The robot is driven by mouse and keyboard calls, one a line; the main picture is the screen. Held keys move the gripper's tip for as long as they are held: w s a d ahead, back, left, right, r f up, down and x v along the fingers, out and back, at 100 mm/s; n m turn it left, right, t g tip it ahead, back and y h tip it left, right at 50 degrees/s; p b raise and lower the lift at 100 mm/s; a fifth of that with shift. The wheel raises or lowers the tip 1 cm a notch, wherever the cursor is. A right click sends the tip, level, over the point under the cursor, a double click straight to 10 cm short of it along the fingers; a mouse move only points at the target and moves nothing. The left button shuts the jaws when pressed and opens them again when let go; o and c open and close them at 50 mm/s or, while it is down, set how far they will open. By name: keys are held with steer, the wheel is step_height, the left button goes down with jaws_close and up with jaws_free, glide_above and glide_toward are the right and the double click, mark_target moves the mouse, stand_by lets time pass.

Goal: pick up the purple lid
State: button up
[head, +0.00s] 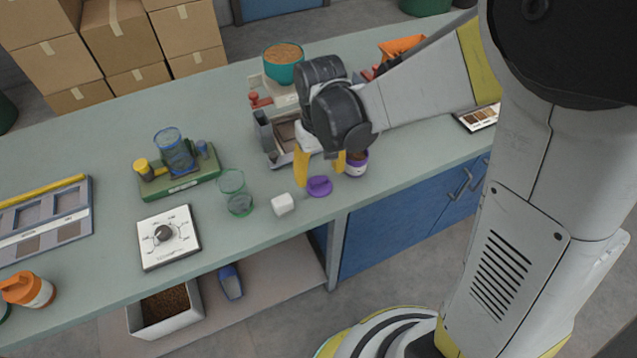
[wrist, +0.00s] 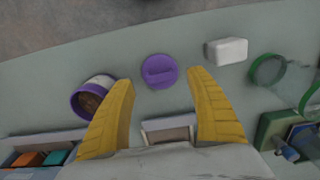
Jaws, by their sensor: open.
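The purple lid (head: 319,186) lies flat on the grey-green counter near its front edge. In the wrist view the lid (wrist: 160,71) is a round disc with a raised bar across it, just beyond and between my fingertips. My gripper (head: 320,167) is open and empty, with its two yellow fingers pointing down above the counter, close to the lid. The wrist view shows the wide gap of my gripper (wrist: 160,85). A white jar with a purple rim and brown contents (head: 356,162) stands right of the lid, close to one finger; it also shows in the wrist view (wrist: 92,97).
A white block (head: 282,204) lies just left of the lid, with a clear green-rimmed cup (head: 236,192) beyond it. Behind my gripper stands a machine (head: 275,130) with a teal bowl (head: 284,63) on top. The counter's front edge is close to the lid.

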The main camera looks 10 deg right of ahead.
mark_target(319, 180)
step_height(319, 180, down, 4)
steer(key=shift+w+r+b, duration=0.1)
steer(key=shift+w+b, duration=0.05)
steer(key=shift+b, duration=0.6)
steer(key=shift+r, duration=0.1)
steer(key=c, duration=1)
